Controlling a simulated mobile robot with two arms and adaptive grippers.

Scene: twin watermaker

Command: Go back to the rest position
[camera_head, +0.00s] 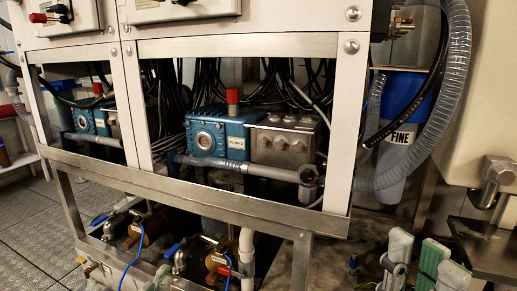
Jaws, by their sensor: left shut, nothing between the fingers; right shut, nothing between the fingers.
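The watermaker frame (230,197) fills the left and middle, with pale panels and steel rails. Inside it sits a blue pump (217,137) with a red cap and a label that seems to read PUMP 2. A grey metal block (284,141) adjoins it on the right. A second blue pump (88,122) stands further left, partly hidden by the frame.
A blue filter housing marked FINE (402,115) stands right of the frame, beside a grey corrugated hose (452,90). Valves and pipes (217,262) fill the lower frame. Open floor (30,230) lies at left.

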